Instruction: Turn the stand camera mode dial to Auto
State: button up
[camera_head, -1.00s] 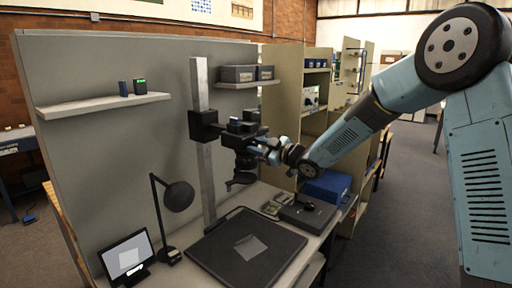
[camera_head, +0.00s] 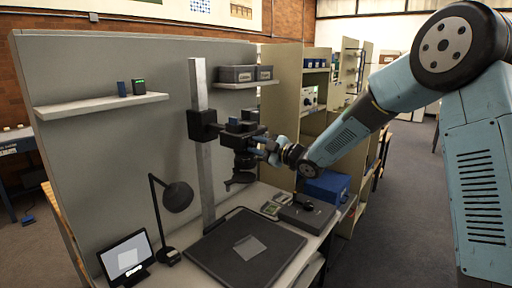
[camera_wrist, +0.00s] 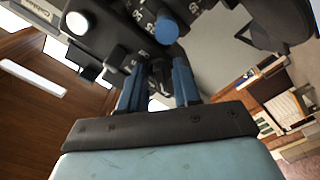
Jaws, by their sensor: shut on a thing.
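The stand camera (camera_head: 243,128) is a dark body on a pale upright column (camera_head: 201,150) above the desk. In the wrist view its black body (camera_wrist: 118,18) fills the top, with white markings, a blue round knob (camera_wrist: 166,31) and a pale round knob (camera_wrist: 77,23). My gripper (camera_wrist: 158,70) reaches it from the right in the head view (camera_head: 266,146). Its two blue fingers are shut on a small dark part, which I take to be the mode dial (camera_wrist: 160,72). The fingers mostly hide it, and I cannot read its setting.
Below lie a dark copy board (camera_head: 215,257) with a pale sheet (camera_head: 250,247). A desk lamp (camera_head: 177,197) and a small screen (camera_head: 126,257) stand left. A blue box (camera_head: 327,187) and a grey box (camera_head: 306,215) sit right. A wall shelf (camera_head: 235,85) is behind.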

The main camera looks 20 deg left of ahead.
jog(key=shift+w+d+r, duration=0.1)
jog(key=shift+w, duration=0.1)
jog(key=o, duration=0.7)
jog(key=shift+s, duration=0.1)
jog(key=v, duration=1.3)
jog(key=shift+s+d, duration=0.1)
jog(key=shift+d, duration=0.2)
